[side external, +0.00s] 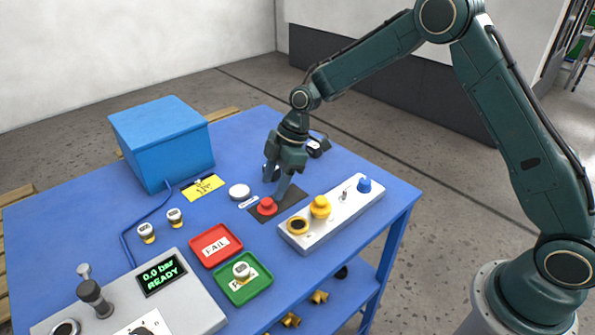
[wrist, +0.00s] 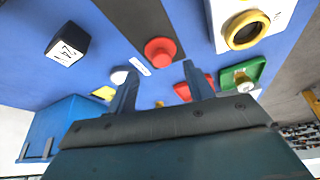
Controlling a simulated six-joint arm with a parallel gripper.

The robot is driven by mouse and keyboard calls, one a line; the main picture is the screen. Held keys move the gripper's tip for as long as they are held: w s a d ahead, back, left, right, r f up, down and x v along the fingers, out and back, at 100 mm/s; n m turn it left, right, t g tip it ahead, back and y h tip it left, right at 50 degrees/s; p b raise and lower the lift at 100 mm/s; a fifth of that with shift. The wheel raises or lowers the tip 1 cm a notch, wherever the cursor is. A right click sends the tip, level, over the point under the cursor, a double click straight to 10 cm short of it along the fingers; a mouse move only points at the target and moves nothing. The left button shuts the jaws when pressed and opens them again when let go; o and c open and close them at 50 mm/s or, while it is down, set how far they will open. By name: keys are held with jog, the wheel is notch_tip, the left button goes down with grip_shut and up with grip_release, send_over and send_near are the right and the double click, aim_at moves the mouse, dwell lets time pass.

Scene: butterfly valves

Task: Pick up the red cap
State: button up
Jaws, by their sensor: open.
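The red cap (side external: 267,206) is a round red knob with a wider base. It sits on a dark strip (side external: 288,203) on the blue table, left of the grey fixture block. In the wrist view the red cap (wrist: 160,52) lies just past the fingertips, roughly centred between them. My gripper (side external: 275,184) points down, with its fingers apart and nothing between them. It is above and slightly behind the cap, not visibly touching it. The fingers (wrist: 160,72) also show spread in the wrist view.
The grey block (side external: 338,213) carries a yellow cap (side external: 320,206), a blue cap (side external: 364,185) and a yellow ring (side external: 297,226). A white disc (side external: 239,191), red FAIL tray (side external: 237,256), green tray (side external: 262,293) and black labelled cube (wrist: 68,44) stand nearby.

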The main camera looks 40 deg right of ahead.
aim_at(267, 201)
jog(key=shift+x, duration=2.35)
jog(key=shift+s+a, duration=0.1)
jog(key=shift+c, duration=0.4)
jog(key=c, duration=1)
